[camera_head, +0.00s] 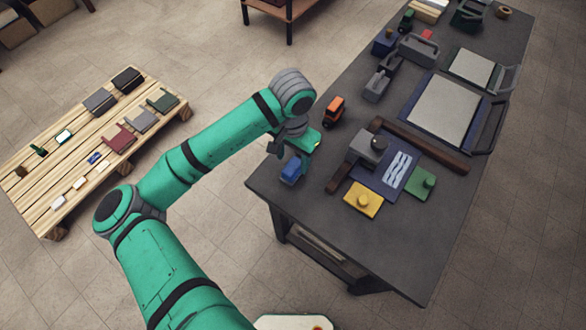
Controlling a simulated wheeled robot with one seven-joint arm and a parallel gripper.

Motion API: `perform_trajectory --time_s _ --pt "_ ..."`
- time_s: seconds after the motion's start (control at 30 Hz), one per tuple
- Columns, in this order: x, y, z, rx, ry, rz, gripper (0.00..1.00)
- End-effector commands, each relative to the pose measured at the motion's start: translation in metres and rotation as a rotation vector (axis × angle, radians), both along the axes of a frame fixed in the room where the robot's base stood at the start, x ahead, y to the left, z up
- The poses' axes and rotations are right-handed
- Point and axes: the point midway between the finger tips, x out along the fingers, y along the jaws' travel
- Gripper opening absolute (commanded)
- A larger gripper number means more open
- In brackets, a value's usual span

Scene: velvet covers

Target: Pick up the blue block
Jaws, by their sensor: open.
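The blue block (291,169) is small and sits at the near left edge of the dark grey table (320,227). My gripper (289,157), at the end of my green arm, is right over the block and hides part of it. The jaws are open. One finger shows to the left of the block and a green part of the gripper to its right. I cannot tell from this view whether the fingers touch the block or how far they reach around it.
A yellow block with a knob (363,199), a green one (421,183) and a dark blue plate (377,180) lie to the right. A small orange object (334,111) stands just beyond my gripper. A wooden pallet (52,222) with several items is on the floor at left.

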Motion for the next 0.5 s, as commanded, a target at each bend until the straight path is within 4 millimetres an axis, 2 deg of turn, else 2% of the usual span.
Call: perform_trajectory --time_s 0.17,0.4,0.5 --pt "0.001 0.000 -0.011 0.000 0.000 -0.001 0.53" --pt "0.003 -0.001 -0.044 0.000 0.000 -0.002 0.53" --pt "0.003 -0.001 -0.052 -0.001 0.000 -0.002 0.53"
